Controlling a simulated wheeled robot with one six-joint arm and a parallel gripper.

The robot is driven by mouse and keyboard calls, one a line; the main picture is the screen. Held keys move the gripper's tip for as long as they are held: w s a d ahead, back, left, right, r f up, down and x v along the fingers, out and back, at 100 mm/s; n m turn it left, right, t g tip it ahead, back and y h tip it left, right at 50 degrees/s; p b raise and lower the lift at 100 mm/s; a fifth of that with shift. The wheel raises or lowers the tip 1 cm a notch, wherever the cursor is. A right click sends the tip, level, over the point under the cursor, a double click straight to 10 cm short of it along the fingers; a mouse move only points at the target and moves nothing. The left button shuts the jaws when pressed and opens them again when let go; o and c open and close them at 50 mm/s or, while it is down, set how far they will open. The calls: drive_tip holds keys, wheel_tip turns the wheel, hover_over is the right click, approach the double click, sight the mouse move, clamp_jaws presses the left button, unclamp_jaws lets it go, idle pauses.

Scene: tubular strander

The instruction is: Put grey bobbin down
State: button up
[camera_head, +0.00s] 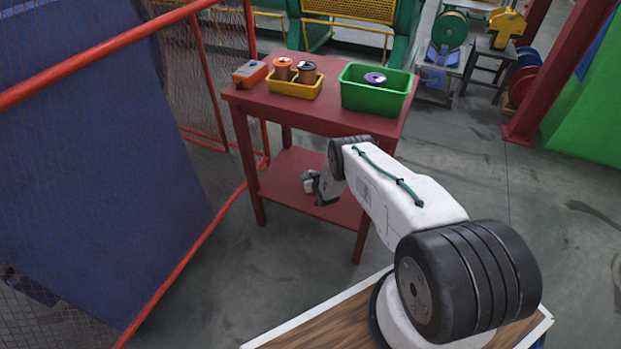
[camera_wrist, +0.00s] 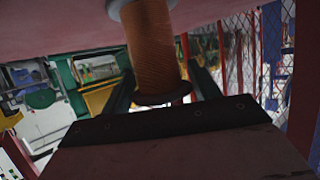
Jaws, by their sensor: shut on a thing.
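My gripper (camera_head: 311,186) is low beside the red table, at the height of its lower shelf (camera_head: 285,168). The wrist view shows its two dark fingers (camera_wrist: 163,82) on either side of a bobbin (camera_wrist: 152,45) with copper-brown winding. The gripper is shut on this bobbin. One flange of it, at the top of the picture, is light grey; the other end looks dark. A red surface (camera_wrist: 60,22) fills the top of the wrist view, close to the grey flange; I cannot tell whether they touch. In the head view the held bobbin is small and mostly hidden.
On the red tabletop (camera_head: 330,115) stand a yellow bin (camera_head: 293,90) with two bobbins, a green bin (camera_head: 372,101) with a purple spool (camera_head: 375,79), and an orange-and-grey box (camera_head: 250,73). A red-framed mesh fence (camera_head: 205,75) is at the left. The visible lower shelf looks clear.

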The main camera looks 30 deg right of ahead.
drive_tip(key=shift+f, duration=0.2)
drive_tip(key=shift+f, duration=0.1)
drive_tip(key=o, duration=1.2)
drive_tip(key=shift+c, duration=0.2)
drive_tip(key=v, duration=1.2)
